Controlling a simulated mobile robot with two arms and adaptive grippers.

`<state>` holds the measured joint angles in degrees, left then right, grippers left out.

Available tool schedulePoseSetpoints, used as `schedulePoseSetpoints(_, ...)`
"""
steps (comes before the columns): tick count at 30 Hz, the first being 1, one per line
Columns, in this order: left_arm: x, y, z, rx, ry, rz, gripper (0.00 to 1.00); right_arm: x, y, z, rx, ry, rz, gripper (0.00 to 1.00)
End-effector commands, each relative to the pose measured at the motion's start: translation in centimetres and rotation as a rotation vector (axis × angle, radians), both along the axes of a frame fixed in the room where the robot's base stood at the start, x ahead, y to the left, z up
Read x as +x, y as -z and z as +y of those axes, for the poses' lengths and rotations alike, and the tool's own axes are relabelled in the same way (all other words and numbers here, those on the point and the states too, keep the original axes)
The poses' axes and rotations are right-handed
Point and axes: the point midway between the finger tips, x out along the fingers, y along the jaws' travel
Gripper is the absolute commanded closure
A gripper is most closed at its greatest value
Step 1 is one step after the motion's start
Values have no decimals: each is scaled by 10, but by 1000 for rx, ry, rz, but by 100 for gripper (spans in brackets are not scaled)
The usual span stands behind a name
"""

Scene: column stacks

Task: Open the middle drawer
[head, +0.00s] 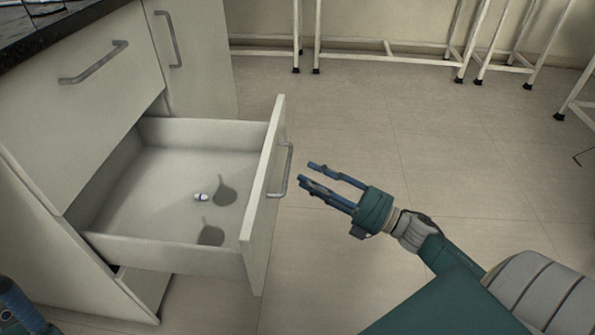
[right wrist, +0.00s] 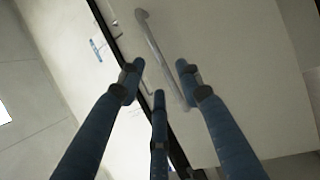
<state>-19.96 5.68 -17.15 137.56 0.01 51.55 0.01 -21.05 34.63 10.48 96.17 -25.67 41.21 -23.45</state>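The middle drawer (head: 258,215) is pulled far out of the white cabinet, and its inside shows in the head view. Its grey bar handle (head: 287,172) is on the front panel; a bar handle (right wrist: 160,55) also shows ahead of the fingers in the right wrist view. My right gripper (head: 310,174) is just right of the handle, with its blue fingers spread and empty. It appears apart from the handle. Part of my left arm (head: 18,302) shows at the lower left corner; its finger state cannot be made out.
A small white and blue object (head: 201,197) and two grey patches lie in the drawer. The closed upper drawer (head: 85,105) has a dark countertop (head: 45,30) above. A lower drawer (head: 145,288) sticks out slightly.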

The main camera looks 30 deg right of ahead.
Motion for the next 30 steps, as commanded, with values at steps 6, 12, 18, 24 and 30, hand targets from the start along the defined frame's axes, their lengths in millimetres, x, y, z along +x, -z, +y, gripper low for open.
schedulePoseSetpoints(6,0,1,0,0,1,2,60,-37,9,-22,0,0,4,65)
schedulePoseSetpoints(12,0,1,0,0,1,2,60,-55,12,-33,-1,0,1,65)
schedulePoseSetpoints(18,0,1,0,1,1,3,60,-57,12,-34,0,-1,-1,65)
schedulePoseSetpoints(24,0,1,-1,1,1,3,60,-57,12,-34,0,-1,0,65)
schedulePoseSetpoints(30,0,1,-1,1,1,3,60,-57,12,-34,0,0,0,65)
